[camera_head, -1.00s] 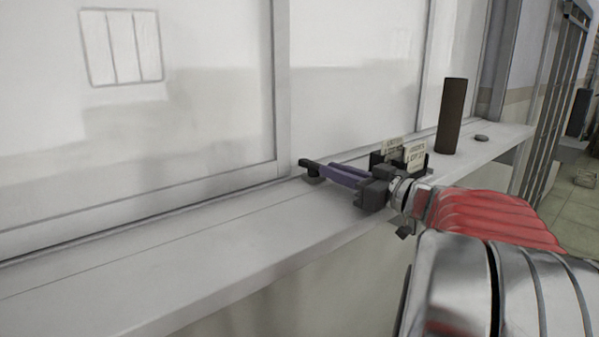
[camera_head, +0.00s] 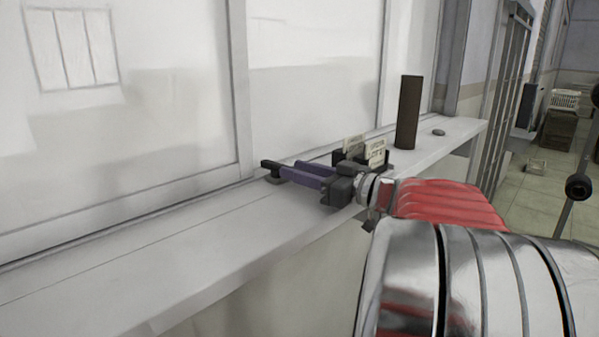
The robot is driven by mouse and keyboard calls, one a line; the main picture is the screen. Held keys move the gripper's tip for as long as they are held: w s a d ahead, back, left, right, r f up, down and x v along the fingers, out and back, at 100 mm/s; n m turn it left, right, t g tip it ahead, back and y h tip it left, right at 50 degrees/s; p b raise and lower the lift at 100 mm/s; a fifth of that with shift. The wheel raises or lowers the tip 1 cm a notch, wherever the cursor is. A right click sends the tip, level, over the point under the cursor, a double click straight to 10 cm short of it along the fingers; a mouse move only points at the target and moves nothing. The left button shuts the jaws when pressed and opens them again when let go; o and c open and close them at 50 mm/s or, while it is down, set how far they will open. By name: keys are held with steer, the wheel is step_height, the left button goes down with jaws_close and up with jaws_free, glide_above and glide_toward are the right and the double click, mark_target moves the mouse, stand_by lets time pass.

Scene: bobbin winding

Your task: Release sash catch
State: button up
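The sash catch (camera_head: 270,166) is a small dark piece on the pale sill at the foot of the sliding window, left of the picture's middle. My gripper (camera_head: 285,172) reaches left along the sill from its dark body. Its two purple fingers lie at the catch, with their tips by the dark lever. The fingers are a little apart. Whether they press on the lever is too small to tell, and they hide part of it.
Small cards in a dark holder (camera_head: 375,152) stand just behind my gripper. A brown upright cylinder (camera_head: 408,112) and a small grey disc (camera_head: 438,132) stand farther right on the sill (camera_head: 170,240). The sill's left part is clear. A barred gate (camera_head: 505,95) stands beyond.

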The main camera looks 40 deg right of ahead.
steer(key=v, duration=1.3)
steer(key=shift+s, duration=0.4)
steer(key=shift+f, duration=0.1)
steer(key=shift+c, duration=0.5)
